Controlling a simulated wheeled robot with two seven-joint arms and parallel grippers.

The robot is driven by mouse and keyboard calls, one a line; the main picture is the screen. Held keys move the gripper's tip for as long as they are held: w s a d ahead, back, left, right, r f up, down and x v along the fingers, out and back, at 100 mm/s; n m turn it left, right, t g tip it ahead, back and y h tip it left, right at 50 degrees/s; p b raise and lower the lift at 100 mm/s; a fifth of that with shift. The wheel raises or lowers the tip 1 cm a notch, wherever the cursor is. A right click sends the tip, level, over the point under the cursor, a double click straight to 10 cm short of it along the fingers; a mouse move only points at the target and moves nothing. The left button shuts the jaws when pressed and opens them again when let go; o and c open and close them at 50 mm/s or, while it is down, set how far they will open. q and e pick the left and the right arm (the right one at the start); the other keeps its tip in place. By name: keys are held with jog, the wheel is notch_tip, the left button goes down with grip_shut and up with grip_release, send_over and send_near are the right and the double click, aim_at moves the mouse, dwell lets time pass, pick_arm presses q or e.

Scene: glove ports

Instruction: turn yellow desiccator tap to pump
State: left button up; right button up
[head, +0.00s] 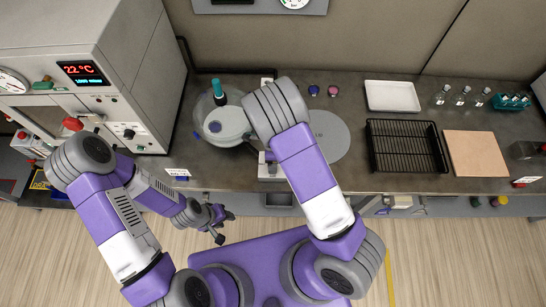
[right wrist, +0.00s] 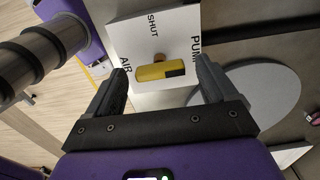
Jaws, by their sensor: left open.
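In the right wrist view a yellow tap (right wrist: 155,71) sits on a white panel (right wrist: 125,42) marked SHUT, PUMP and AIR. Its bar lies roughly crosswise in the picture, with a black patch at the end on the PUMP side and the other end towards AIR. My right gripper (right wrist: 158,80) is open, its two fingers at either side of the bar, with gaps; I cannot tell whether the bar is between the tips in depth. In the head view my right arm hides the tap and gripper. My left gripper (head: 221,217) is open and empty before the bench's front edge.
A round glass vessel with a pale lid (head: 227,125) stands left of my right arm. A grey disc (head: 328,136), black rack (head: 406,146), white tray (head: 392,96) and tan board (head: 475,154) lie to the right. A grey oven (head: 105,60) stands left.

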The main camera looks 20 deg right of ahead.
notch_tip(320, 180, up, 8)
jog(key=shift+f+p, duration=0.2)
jog(key=shift+p, duration=0.4)
dwell(0.4)
